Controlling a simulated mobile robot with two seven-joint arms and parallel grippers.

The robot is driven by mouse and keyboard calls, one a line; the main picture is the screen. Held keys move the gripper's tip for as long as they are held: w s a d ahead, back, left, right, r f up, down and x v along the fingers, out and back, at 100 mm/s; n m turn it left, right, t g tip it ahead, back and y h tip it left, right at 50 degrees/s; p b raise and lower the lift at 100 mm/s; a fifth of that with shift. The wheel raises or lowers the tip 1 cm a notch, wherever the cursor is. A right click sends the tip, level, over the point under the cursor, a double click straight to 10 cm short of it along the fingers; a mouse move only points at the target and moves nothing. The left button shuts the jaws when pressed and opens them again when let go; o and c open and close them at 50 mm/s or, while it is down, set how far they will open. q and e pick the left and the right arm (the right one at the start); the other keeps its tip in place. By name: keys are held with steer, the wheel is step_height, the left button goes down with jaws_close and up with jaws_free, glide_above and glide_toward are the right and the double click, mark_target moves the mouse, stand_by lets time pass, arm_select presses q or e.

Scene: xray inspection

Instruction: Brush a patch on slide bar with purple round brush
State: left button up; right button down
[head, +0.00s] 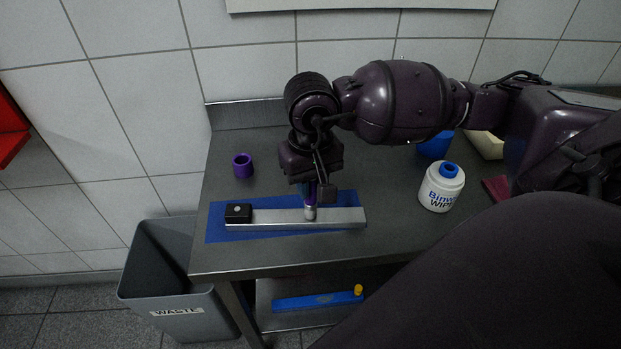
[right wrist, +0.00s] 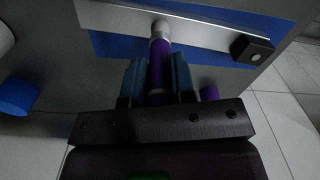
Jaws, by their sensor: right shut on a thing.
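The slide bar (head: 345,218) is a long silver bar lying on a blue mat (head: 222,234) on the grey table, with a black block (head: 238,213) at its left end. My right gripper (head: 312,187) is above the bar, shut on the purple round brush (head: 310,205), which points down. The brush's pale tip is at the bar, right of its middle; I cannot tell if it touches. In the right wrist view the purple brush (right wrist: 160,68) sits between the blue fingers, its tip over the bar (right wrist: 205,35). My left gripper is out of view.
A purple cup (head: 242,166) stands at the back left of the table. A white wipes tub (head: 441,188) with a blue lid and a blue container (head: 435,146) stand at the right. A grey waste bin (head: 180,300) is at the left. A blue item (head: 310,301) lies on the lower shelf.

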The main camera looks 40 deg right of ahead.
steer(key=shift+s+d, duration=0.1)
steer(key=shift+d, duration=0.05)
stand_by(0.6)
steer(key=shift+s+d, duration=0.45)
steer(key=shift+d, duration=0.25)
steer(key=shift+s+d, duration=0.45)
steer(key=shift+d, duration=0.1)
steer(key=shift+d, duration=0.15)
steer(key=shift+s+d, duration=0.5)
steer(key=shift+s, duration=0.05)
steer(key=shift+w+a, duration=0.1)
stand_by(0.5)
